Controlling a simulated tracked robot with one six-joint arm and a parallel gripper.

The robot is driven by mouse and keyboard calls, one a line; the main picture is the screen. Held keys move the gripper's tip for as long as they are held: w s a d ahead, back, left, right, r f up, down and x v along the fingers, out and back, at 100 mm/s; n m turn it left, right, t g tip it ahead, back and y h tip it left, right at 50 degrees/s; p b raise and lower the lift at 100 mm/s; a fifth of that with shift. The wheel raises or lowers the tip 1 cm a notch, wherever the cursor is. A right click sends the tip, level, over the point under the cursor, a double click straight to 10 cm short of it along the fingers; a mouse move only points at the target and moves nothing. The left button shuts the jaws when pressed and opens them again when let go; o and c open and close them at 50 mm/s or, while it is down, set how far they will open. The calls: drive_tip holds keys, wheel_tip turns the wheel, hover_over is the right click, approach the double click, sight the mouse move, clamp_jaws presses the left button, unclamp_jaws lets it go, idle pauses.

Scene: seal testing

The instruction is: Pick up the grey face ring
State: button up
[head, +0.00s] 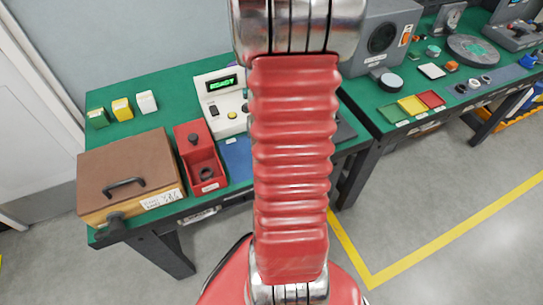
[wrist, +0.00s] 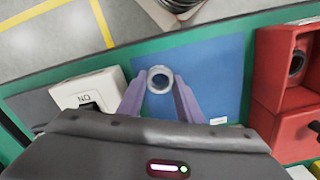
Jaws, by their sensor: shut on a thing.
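The grey face ring (wrist: 160,71) shows in the wrist view as a small pale ring with a dark blue opening. My gripper (wrist: 160,82) has two purple fingers, one on each side of the ring, and is shut on it. The ring is over the blue mat (wrist: 212,75); I cannot tell how far above the mat it is, or whether it touches. In the head view my red arm hides the gripper and the ring, and only the left part of the blue mat (head: 236,158) shows.
Beside the mat stand a red box (head: 205,172) with a dark ring in it and a white device (head: 222,100) with a green display. A brown case (head: 125,175) is at left. A second green bench (head: 375,105) stands at right, past a gap.

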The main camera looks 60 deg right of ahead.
drive_tip(key=shift+r, duration=0.1)
wheel_tip(320, 180, up, 10)
drive_tip(key=shift+f, duration=0.1)
idle(0.7)
drive_tip(key=shift+w+a, duration=0.1)
drive_tip(key=shift+w, duration=0.1)
idle(0.4)
